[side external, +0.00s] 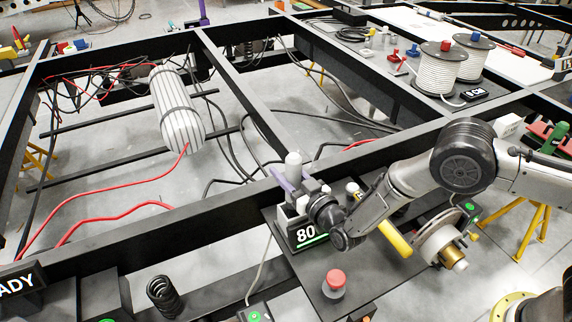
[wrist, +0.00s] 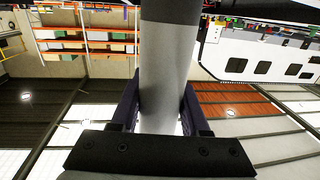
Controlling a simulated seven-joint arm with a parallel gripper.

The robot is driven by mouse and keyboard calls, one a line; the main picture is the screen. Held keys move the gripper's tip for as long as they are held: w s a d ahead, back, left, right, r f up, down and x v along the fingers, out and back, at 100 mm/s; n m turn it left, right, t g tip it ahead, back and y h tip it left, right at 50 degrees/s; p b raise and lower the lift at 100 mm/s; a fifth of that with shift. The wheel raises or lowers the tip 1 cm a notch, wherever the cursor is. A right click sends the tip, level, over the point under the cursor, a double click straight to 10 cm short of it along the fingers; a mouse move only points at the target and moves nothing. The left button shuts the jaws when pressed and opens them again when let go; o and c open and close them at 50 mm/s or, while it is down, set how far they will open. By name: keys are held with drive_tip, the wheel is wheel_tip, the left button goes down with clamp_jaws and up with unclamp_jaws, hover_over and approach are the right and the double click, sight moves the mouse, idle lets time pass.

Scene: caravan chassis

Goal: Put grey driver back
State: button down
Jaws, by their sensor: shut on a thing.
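My gripper (side external: 292,178) is at the middle of the side view, above the near beam of the chassis. Its purple fingers are shut on a light grey cylinder, which I take for the grey driver (side external: 294,158). In the wrist view the driver (wrist: 165,75) fills the middle, with a darker grey band at the top. The fingers (wrist: 160,105) stand on either side of it.
A red button (side external: 335,280) sits on the dark plate in front. A brake-like disc with a brass hub (side external: 445,240) is to the right. The black chassis beam (side external: 150,228) runs across. A striped tank (side external: 178,108), loose cables and rope spools (side external: 440,70) lie farther back.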

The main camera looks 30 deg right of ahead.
drive_tip(key=shift+f, duration=0.2)
drive_tip(key=shift+c, duration=1.9)
unclamp_jaws()
drive_tip(key=shift+o, duration=0.3)
drive_tip(key=shift+f, duration=0.3)
drive_tip(key=s+d, duration=0.1)
drive_tip(key=s, duration=1.2)
drive_tip(key=shift+s+d+r, duration=0.3)
drive_tip(key=shift+s+d, duration=0.1)
